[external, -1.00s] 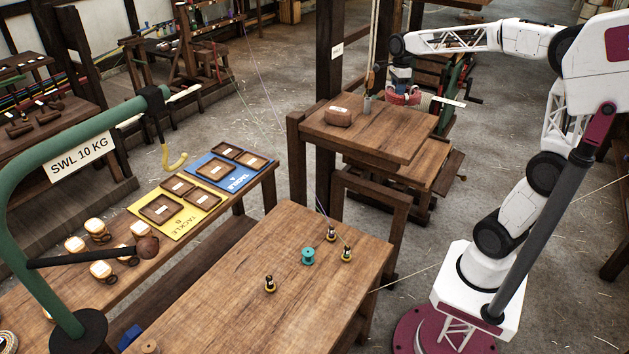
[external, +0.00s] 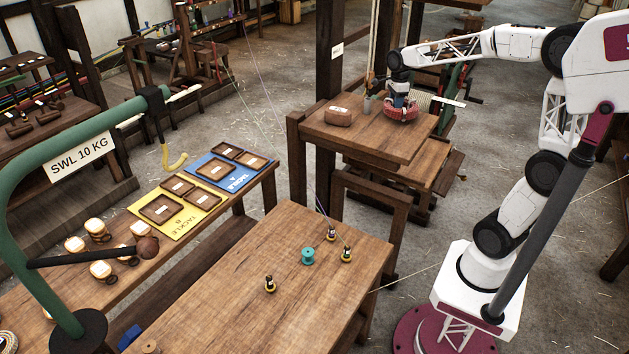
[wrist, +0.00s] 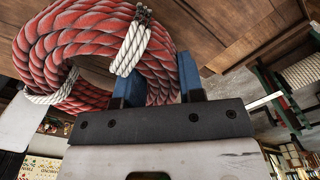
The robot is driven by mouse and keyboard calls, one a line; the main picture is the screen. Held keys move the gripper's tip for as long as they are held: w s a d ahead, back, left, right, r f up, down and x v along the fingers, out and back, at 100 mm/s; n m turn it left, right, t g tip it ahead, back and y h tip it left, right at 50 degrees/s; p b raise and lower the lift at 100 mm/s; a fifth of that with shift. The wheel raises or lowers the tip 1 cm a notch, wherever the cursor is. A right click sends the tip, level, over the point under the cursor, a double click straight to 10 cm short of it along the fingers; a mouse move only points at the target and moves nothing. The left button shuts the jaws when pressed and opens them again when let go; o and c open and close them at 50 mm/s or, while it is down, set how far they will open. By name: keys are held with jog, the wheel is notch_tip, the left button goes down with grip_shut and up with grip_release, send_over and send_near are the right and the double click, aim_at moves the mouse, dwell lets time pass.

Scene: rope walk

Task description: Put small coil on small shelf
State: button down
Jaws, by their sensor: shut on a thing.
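The small coil (external: 400,113) is a thick red rope coil with white ties. My gripper (external: 400,101) points down at it from above. In the wrist view, the two blue fingers of my gripper (wrist: 160,68) are shut on the near part of the coil (wrist: 78,48). The coil is at the back right of a raised wooden shelf top (external: 378,143), low over it or touching it; I cannot tell which. Part of the coil is hidden behind the fingers in the wrist view.
A dark post (external: 334,60) and hanging ropes rise behind. A lower wooden surface (external: 428,172) lies underneath. The shelf top's front is clear.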

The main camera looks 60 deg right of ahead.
jog(key=shift+f, duration=0.7)
jog(key=shift+f, duration=0.1)
jog(key=c, duration=0.7)
grip_release()
jog(key=shift+c, duration=0.2)
notch_tip(320, 180, up, 12)
jog(key=shift+r, duration=0.1)
